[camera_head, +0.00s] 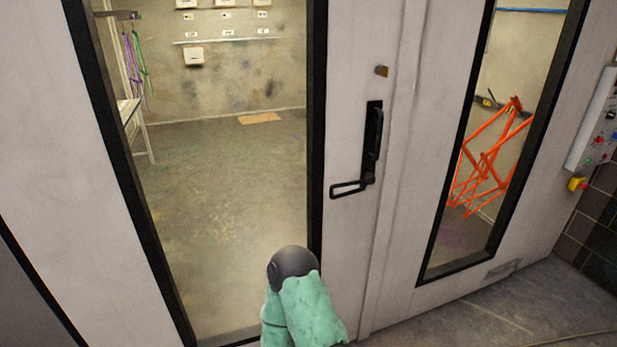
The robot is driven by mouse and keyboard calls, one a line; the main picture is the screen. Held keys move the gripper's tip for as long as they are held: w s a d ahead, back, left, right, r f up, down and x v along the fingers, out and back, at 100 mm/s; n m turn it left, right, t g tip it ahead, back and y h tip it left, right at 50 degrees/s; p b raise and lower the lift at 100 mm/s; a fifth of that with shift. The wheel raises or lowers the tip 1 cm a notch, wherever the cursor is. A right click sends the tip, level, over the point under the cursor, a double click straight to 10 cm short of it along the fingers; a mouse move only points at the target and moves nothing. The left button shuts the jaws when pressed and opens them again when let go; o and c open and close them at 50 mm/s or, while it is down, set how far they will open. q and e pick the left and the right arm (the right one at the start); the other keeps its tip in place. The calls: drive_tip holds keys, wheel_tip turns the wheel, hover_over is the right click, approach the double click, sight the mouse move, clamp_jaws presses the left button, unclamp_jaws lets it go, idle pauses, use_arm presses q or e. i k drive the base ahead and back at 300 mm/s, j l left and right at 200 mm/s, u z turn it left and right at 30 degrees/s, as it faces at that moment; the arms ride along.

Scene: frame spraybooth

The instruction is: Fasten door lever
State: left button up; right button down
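A black door lever (351,189) sits on the white door panel (345,110), right of the large window. Its looped handle sticks out to the left, roughly level, from the lower end of a tall black plate (374,135). A teal-covered part with a dark grey rounded end, which looks like one of my arm links, rises from the bottom middle, below the lever and apart from it in the picture. Neither gripper shows, and nothing is seen touching the lever.
A small brown fitting (381,71) is above the lever. A narrow window (500,110) to the right shows an orange frame (485,165) behind it. A control box (597,125) hangs at the far right. Grey floor (545,305) is free at the bottom right.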

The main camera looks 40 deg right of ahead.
sight(369, 179)
drive_tip(key=z, duration=1.75)
